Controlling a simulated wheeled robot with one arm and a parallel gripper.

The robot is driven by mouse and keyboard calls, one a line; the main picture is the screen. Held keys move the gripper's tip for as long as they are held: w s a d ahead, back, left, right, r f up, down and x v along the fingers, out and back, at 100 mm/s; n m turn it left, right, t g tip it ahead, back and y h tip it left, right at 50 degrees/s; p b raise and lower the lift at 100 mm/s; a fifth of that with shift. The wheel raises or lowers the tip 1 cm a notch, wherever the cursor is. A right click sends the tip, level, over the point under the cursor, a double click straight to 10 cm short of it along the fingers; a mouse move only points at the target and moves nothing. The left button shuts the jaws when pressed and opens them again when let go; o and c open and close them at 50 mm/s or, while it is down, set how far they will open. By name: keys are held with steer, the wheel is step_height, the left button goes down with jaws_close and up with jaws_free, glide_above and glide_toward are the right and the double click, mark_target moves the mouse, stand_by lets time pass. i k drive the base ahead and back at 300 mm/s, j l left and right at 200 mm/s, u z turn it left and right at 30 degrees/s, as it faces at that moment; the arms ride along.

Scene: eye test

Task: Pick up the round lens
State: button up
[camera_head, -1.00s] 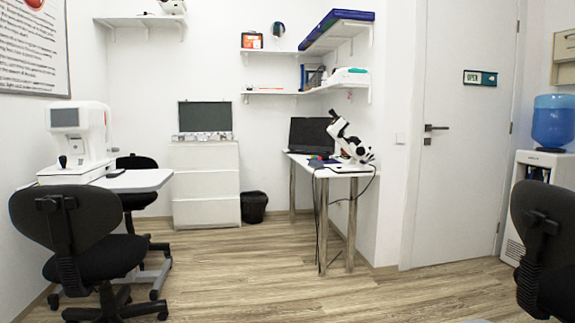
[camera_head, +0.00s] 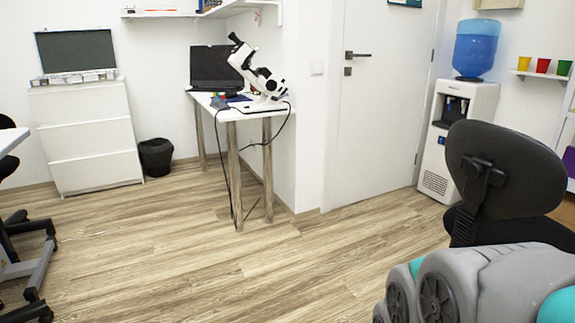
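I cannot make out a round lens in the head view. A white narrow table (camera_head: 232,114) stands by the wall, with a black laptop (camera_head: 212,70), a white-and-black instrument (camera_head: 257,74) and small coloured items (camera_head: 222,99) too small to tell apart. A row of small boxes (camera_head: 73,77) lies on the white drawer unit (camera_head: 88,139) at the left, in front of a dark panel (camera_head: 75,50). Grey and teal parts, seemingly of my own body, show at the lower right. My gripper is not in view.
A black office chair (camera_head: 510,170) stands at the right, before a water cooler (camera_head: 455,130). A black bin (camera_head: 156,157) stands beside the drawers. Cables hang from the table. A closed door (camera_head: 375,120) is behind. The wooden floor (camera_head: 200,265) in the middle is clear.

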mark_target(223, 101)
steer(key=i+l+z, duration=0.1)
steer(key=i, duration=0.9)
steer(key=i+l+z, duration=0.15)
steer(key=i, duration=0.8)
steer(key=i+l+u, duration=0.15)
steer(key=i+u, duration=0.3)
steer(key=i+l+u, duration=1.15)
steer(key=i+l, duration=0.15)
steer(key=j, duration=0.2)
steer(key=z, duration=0.05)
